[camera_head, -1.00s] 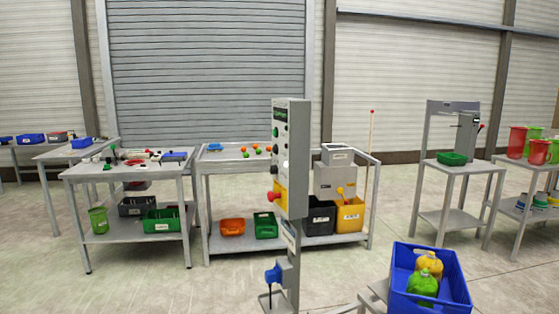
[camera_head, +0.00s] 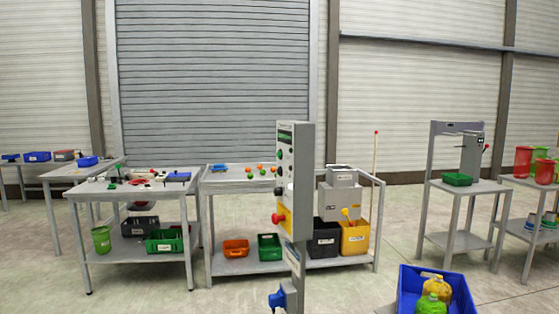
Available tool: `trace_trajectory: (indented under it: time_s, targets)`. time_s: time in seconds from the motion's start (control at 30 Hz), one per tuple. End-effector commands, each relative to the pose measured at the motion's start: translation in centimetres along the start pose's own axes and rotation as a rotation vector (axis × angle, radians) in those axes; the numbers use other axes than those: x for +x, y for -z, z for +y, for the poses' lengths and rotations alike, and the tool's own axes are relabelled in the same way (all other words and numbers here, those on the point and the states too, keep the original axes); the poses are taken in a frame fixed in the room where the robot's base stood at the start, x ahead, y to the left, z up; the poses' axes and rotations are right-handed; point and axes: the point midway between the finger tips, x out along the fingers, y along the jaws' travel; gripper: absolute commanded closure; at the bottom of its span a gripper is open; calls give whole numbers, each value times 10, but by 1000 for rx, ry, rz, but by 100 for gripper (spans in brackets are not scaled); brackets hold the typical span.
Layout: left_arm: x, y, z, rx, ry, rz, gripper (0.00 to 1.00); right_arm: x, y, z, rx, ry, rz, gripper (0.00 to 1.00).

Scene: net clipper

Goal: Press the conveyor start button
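A tall grey control panel (camera_head: 300,183) stands upright on a post in the middle of the view. Its left-facing side carries a column of buttons, with a green button (camera_head: 279,154) near the upper part and a dark one lower down. A red emergency-stop button (camera_head: 276,218) sits on a yellow plate (camera_head: 284,218) near the bottom. The labels are too small to read, so which button starts the conveyor cannot be told. Neither of my grippers is in view.
A blue crate (camera_head: 404,298) with yellow and green bottles stands at the lower right. Behind the panel are a table with small coloured balls (camera_head: 249,170) and a yellow bin (camera_head: 355,238). A workbench (camera_head: 130,190) stands left. Open floor lies at the front left.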

Motion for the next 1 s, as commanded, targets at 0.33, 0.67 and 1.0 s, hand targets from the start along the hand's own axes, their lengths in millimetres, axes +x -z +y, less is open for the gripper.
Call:
trace_trajectory:
  time_s: [0.33,0.67,1.0]
  targets:
    - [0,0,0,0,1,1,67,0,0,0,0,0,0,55]
    - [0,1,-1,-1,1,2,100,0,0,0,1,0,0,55]
    - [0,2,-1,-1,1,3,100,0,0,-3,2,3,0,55]
